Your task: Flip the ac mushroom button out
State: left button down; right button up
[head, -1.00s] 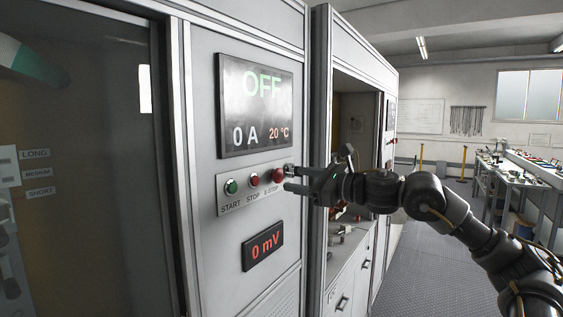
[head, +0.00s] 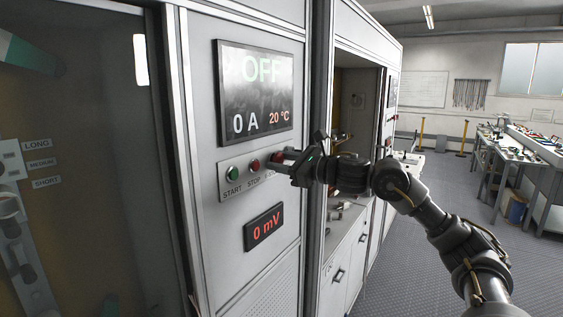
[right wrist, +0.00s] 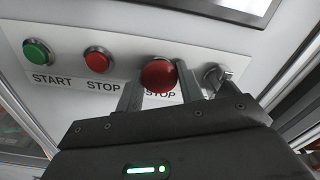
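The red mushroom button (right wrist: 158,76), labelled with a partly covered STOP word, is on the panel strip. In the head view the red mushroom button (head: 276,157) is mostly covered by my right gripper (head: 284,160). In the right wrist view my right gripper (right wrist: 158,88) has its fingers apart, one on each side of the button's red head. Whether they touch it cannot be told. My left gripper is not in view.
A green START button (right wrist: 38,51) and a red STOP button (right wrist: 97,60) sit left of the mushroom button. A metal switch (right wrist: 217,77) is close to its right. Above, the display (head: 255,97) reads OFF, 0 A, 20 °C. An open cabinet bay (head: 352,110) lies to the right.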

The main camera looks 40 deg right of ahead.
grip_shut()
jog(key=shift+s+f+b, duration=0.1)
jog(key=shift+f+b, duration=0.1)
jog(key=shift+b, duration=0.3)
jog(key=shift+s, duration=0.2)
jog(key=shift+s+d+r, duration=0.1)
jog(key=shift+s+r, duration=0.05)
jog(key=shift+o, duration=1.8)
grip_release()
jog(key=shift+o, duration=1.4)
jog(key=shift+s, duration=0.15)
